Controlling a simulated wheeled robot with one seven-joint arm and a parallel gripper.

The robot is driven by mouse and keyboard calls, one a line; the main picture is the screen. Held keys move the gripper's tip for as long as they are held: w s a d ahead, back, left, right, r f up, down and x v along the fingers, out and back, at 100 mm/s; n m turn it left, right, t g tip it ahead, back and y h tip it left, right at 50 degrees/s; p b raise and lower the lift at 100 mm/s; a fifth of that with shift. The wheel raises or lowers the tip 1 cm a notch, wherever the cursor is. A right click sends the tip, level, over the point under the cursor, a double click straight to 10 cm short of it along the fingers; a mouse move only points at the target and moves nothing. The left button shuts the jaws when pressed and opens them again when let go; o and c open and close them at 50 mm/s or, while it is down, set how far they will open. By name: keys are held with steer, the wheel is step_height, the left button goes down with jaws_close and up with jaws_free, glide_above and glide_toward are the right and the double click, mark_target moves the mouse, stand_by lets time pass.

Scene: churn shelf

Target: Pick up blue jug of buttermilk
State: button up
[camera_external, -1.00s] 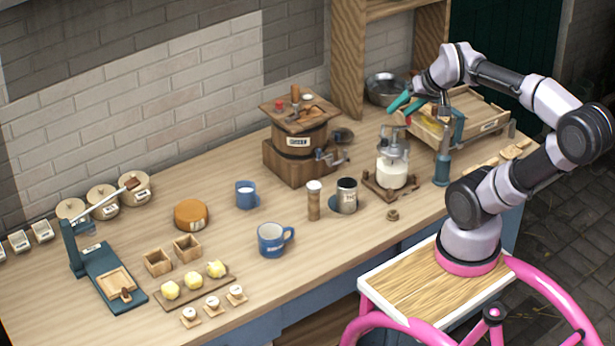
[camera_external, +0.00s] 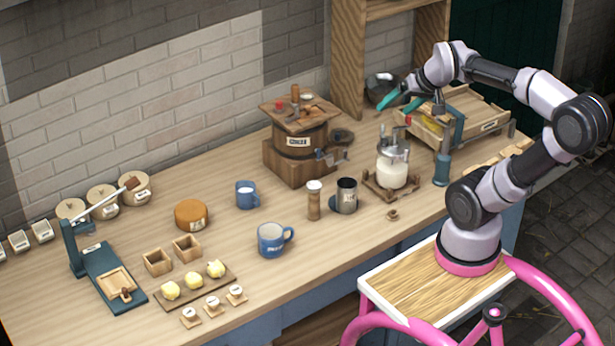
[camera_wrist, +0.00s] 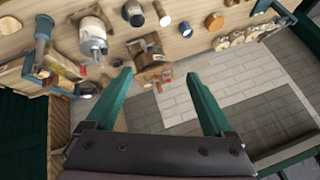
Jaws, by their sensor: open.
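Two blue vessels stand upright on the worktop in the external view. The larger blue jug (camera_external: 272,240) has a handle on its right and a pale label, too small to read. A blue mug (camera_wrist: 185,30) also shows beyond my fingers in the wrist view. My gripper (camera_external: 392,99) is high above the back right of the worktop, well to the right of both vessels. In the wrist view my gripper (camera_wrist: 158,75) has its two teal fingers wide apart with nothing between them.
The wooden barrel churn (camera_external: 300,140), the shaker (camera_external: 314,200), the metal cup (camera_external: 346,195) and the glass churn (camera_external: 392,168) stand between my gripper and the blue vessels. A wooden crate (camera_external: 490,127) is at the right. Bare worktop lies around the larger jug.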

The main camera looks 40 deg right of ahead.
steer(key=w+a+f+n, duration=0.15)
steer(key=w+f, duration=0.25)
steer(key=w, duration=0.6)
steer(key=n+t+y, duration=0.1)
steer(key=n, duration=0.3)
glide_above(257, 196)
steer(key=s+d, duration=0.3)
steer(key=s, duration=0.3)
step_height(257, 196, down, 30)
steer(key=x, duration=0.4)
steer(key=shift+w+a, duration=0.2)
steer(key=shift+a, duration=0.1)
steer(key=x, duration=0.5)
steer(key=shift+w+a+f, duration=0.1)
steer(key=shift+w+f, duration=0.2)
jaws_close()
steer(key=shift+s, duration=0.15)
